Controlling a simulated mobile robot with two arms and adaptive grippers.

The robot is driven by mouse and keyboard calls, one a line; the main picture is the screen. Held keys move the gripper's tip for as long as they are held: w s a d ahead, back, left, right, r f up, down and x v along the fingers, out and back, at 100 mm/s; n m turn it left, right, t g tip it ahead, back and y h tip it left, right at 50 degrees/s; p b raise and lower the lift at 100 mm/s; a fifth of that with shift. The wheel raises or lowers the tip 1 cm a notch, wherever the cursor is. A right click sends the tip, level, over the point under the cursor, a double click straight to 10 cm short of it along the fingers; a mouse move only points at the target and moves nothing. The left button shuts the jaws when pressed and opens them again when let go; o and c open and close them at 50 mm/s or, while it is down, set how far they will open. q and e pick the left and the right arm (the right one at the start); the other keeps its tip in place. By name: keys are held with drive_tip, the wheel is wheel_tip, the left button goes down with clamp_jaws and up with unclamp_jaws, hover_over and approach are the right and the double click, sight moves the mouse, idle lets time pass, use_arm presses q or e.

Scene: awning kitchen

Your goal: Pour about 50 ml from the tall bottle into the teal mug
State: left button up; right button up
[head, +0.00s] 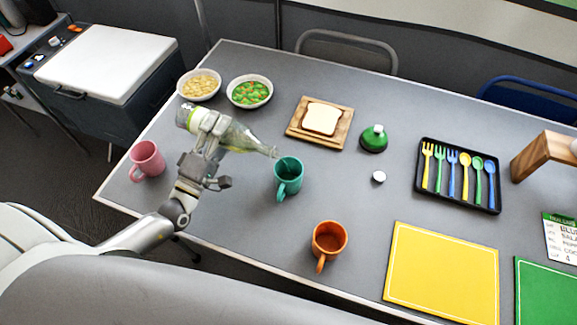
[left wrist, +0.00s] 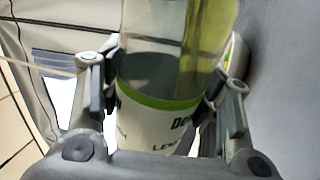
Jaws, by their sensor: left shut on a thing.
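The tall bottle (head: 239,137) is clear with a white and green label. It is tilted almost level, its neck pointing right and slightly down, with the mouth at the teal mug. My left gripper (head: 211,127) is shut on the bottle around its body. In the left wrist view the bottle (left wrist: 165,100) sits between the two fingers. The teal mug (head: 288,180) stands upright on the table. A thin stream appears to run from the bottle mouth into the mug, but its level is hard to tell. My right gripper is not in view.
A pink mug (head: 147,160) stands left and an orange mug (head: 328,241) in front. Behind are two bowls (head: 250,92), a bread board (head: 341,141) and a green round bottle (head: 374,139). A white cap (head: 378,176) lies right of the teal mug.

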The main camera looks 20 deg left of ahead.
sight(222, 138)
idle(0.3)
use_arm(q)
wheel_tip(222, 138, down, 3)
drive_tip(key=n+b, duration=0.1)
drive_tip(key=b, duration=0.1)
drive_tip(key=shift+a+n+y+b, duration=0.15)
drive_tip(key=shift+n+y+b, duration=0.25)
drive_tip(key=n, duration=0.2)
drive_tip(key=shift+f+n+y, duration=0.15)
drive_tip(key=shift+n+y, duration=0.15)
drive_tip(key=shift+y, duration=0.1)
drive_tip(key=shift+a+r+n, duration=0.15)
drive_tip(key=shift+r+n, duration=0.1)
drive_tip(key=shift+n, duration=0.25)
drive_tip(key=shift+n+y, duration=0.3)
drive_tip(key=shift+n, duration=0.8)
drive_tip(key=shift+y, duration=0.4)
